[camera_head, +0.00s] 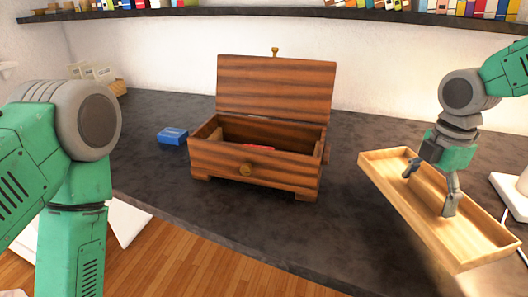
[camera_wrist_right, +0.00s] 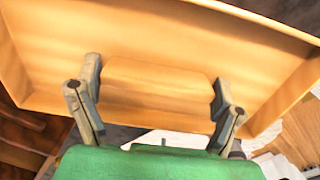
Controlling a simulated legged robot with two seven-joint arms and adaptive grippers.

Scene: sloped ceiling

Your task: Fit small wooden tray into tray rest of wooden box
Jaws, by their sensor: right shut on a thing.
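The wooden box (camera_head: 285,174) stands on the dark counter in the middle of the head view. Its striped lid (camera_head: 275,90) is open and tilted back. The rest inside is hard to make out. The small wooden tray (camera_head: 482,238), pale and rectangular, is to the right of the box and apart from it, tilted down toward the right front. My right gripper (camera_head: 430,188) is shut on the tray, with its fingers reaching inside it. The right wrist view shows both fingers (camera_wrist_right: 157,82) against the tray (camera_wrist_right: 190,35). My left gripper is out of view; only its arm shows.
A red item (camera_head: 258,147) lies inside the box. A blue packet (camera_head: 172,136) lies left of the box on the counter (camera_head: 345,225). A basket of cards (camera_head: 118,88) stands at the back left. Shelves with books run above. Counter between box and tray is clear.

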